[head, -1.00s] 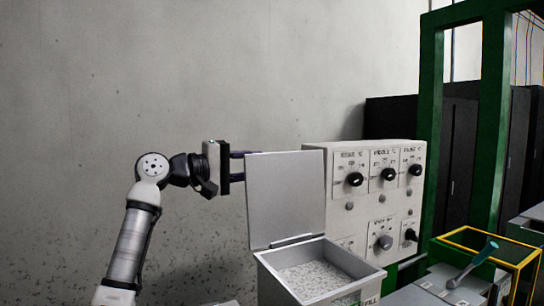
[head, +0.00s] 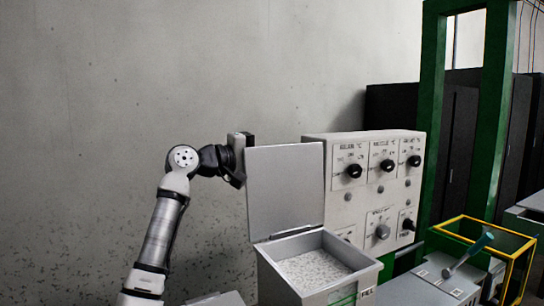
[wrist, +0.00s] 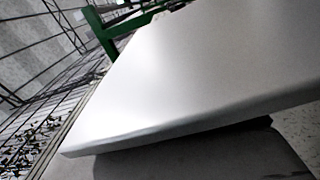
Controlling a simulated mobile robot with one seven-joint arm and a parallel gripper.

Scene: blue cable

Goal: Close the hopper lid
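The hopper (head: 330,290) is a grey open-topped box filled with pale pellets (head: 312,268). Its flat grey lid (head: 286,190) stands upright along the back edge, so the hopper is open. My gripper (head: 239,155) is at the lid's upper left edge, on its back side. The fingers are hidden behind the lid, so I cannot tell whether they are open or shut, or touching it. In the wrist view the lid (wrist: 190,75) fills most of the picture at close range, tilted in the frame. No fingers show there.
A control panel with black knobs (head: 385,185) stands just right of the lid. A green frame post (head: 436,120) and a yellow-edged green box (head: 480,240) are further right. A bare wall (head: 130,80) is behind.

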